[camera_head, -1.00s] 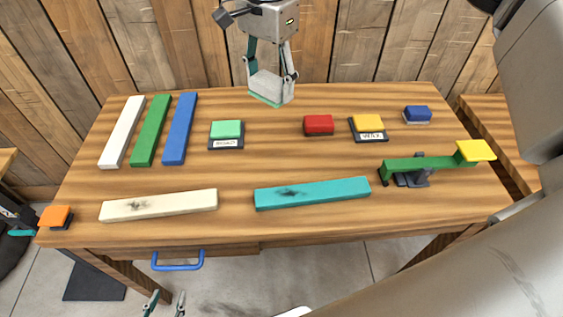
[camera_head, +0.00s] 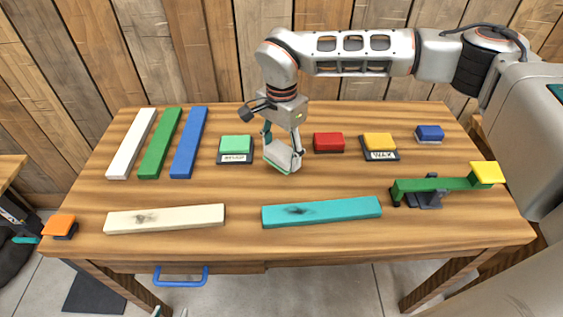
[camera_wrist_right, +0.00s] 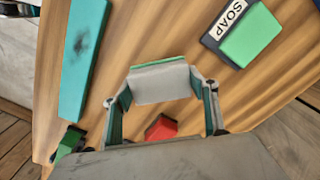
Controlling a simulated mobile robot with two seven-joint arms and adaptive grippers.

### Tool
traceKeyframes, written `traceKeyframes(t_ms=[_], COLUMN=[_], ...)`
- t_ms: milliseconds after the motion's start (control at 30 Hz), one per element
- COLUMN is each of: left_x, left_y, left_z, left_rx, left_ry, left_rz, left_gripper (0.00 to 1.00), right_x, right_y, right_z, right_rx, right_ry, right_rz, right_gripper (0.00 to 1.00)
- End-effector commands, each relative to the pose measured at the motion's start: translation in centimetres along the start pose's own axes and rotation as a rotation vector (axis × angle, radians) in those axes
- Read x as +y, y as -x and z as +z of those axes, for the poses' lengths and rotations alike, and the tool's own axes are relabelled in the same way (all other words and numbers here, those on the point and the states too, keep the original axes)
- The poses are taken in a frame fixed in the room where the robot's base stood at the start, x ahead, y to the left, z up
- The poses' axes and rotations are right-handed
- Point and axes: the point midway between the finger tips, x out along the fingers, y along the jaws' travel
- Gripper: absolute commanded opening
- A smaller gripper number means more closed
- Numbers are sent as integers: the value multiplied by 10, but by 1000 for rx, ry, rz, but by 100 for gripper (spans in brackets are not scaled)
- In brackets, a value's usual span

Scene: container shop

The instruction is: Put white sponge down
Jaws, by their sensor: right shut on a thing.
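The white sponge (camera_head: 283,157), a pale block with a green underside, is in my right gripper (camera_head: 283,149), between the green block and the red block. It is tilted in the head view, over the middle of the wooden table (camera_head: 240,190); I cannot tell whether it touches the top. In the right wrist view the sponge (camera_wrist_right: 160,83) sits between the two teal-padded fingers of the right gripper (camera_wrist_right: 164,96), which is shut on it. Only a fingertip of my left gripper (camera_head: 157,312) shows at the bottom edge, so its state is hidden.
A green block (camera_head: 236,144) on a labelled base, a red block (camera_head: 328,143) and a yellow block (camera_head: 379,142) stand near the sponge. Smudged cream (camera_head: 165,218) and teal (camera_head: 322,211) bars lie in front. A green lever (camera_head: 435,186) stands right. Bare wood lies between the rows.

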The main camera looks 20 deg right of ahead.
Motion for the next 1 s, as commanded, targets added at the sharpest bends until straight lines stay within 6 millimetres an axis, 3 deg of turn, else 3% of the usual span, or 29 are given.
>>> traceKeyframes(t_ms=[267, 667, 700, 767, 1000], left_x=[0, -1, -1, -1, -2], left_y=[-1, -2, -2, -2, -2], left_z=[2, 0, 0, 0, 0], left_rx=[-1, 3, 3, 3, 3], left_ry=[-2, -3, -3, -3, -3], left_rz=[-1, -3, -3, -3, -3], left_gripper=[40, 40, 40, 40, 40], right_x=[1, 0, 0, 0, 0], right_y=[-38, -42, -43, -43, -43], right_z=[1, 0, 0, 0, 0], right_rx=[-2, 0, 0, 0, 0], right_ry=[0, 1, 1, 1, 1], right_rz=[3, 1, 1, 1, 1], right_gripper=[41, 41, 61, 75, 75])
